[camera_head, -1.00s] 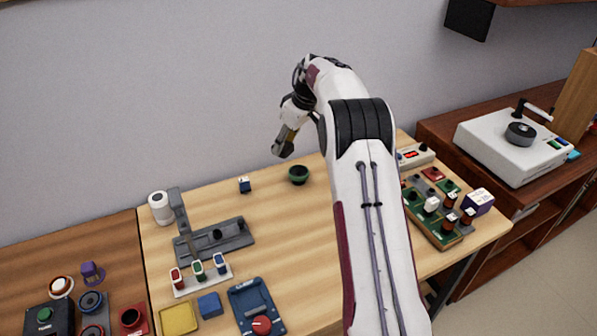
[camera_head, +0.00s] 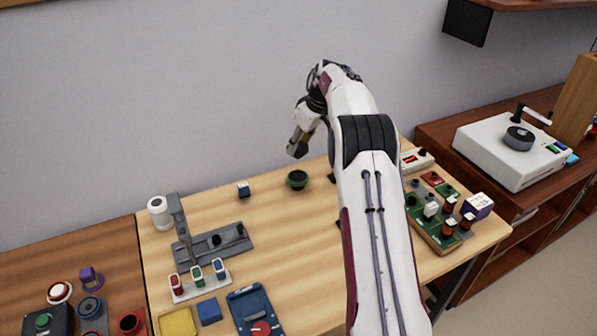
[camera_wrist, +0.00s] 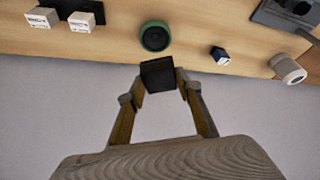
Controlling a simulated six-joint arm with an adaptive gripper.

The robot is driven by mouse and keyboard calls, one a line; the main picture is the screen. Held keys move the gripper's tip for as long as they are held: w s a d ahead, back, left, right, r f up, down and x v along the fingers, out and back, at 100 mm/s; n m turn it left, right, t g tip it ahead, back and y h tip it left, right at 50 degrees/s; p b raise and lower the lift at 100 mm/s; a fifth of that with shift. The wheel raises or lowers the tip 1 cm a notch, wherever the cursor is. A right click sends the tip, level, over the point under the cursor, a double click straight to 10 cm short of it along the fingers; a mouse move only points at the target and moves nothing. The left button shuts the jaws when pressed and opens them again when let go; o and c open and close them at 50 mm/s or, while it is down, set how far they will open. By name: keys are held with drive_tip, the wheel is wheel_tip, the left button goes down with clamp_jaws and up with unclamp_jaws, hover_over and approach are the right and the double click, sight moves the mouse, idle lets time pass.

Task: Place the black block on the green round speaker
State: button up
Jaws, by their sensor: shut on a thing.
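The green round speaker (camera_head: 297,179) stands near the back edge of the wooden table, with a dark face on top. It also shows in the wrist view (camera_wrist: 155,37), just beyond the fingertips. My gripper (camera_wrist: 160,78) is shut on the black block (camera_wrist: 158,75), which sits between the fingertips. In the head view my gripper (camera_head: 297,150) hangs above the back of the table, over the speaker's area. The block looks apart from the speaker. In the head view I cannot make out the block clearly.
A small blue block (camera_head: 243,189) stands left of the speaker. A white cylinder (camera_head: 159,211) and a grey stand (camera_head: 226,242) are farther left. A green board (camera_head: 433,222) with several parts lies at the right. The wall (camera_head: 150,100) is close behind the table.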

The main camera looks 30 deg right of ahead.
sight(299, 154)
drive_tip(key=shift+f, duration=2.05)
drive_tip(key=shift+f, duration=2.5)
drive_tip(key=shift+f, duration=0.1)
drive_tip(key=o, duration=1.1)
drive_tip(key=shift+o, duration=0.2)
drive_tip(key=v, duration=1.2)
